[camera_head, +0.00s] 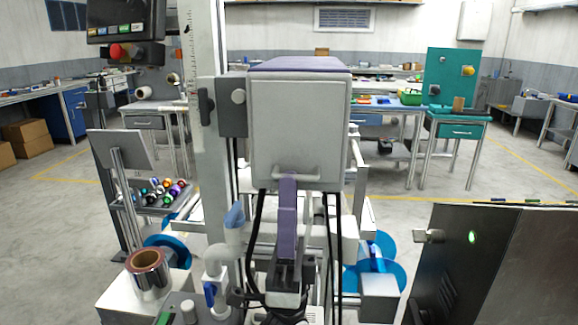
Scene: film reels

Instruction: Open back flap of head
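The head is a grey box with a purple top (300,63), beside a pale upright column. Its back flap (300,125) is a flat grey panel facing me, and looks closed. A small grey bar handle (308,173) is at the flap's lower edge. My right gripper is not in view.
A dark cabinet (490,265) with a green light stands at the right. A metallic roll (148,272) stands on a white block at the lower left. Open floor lies further back.

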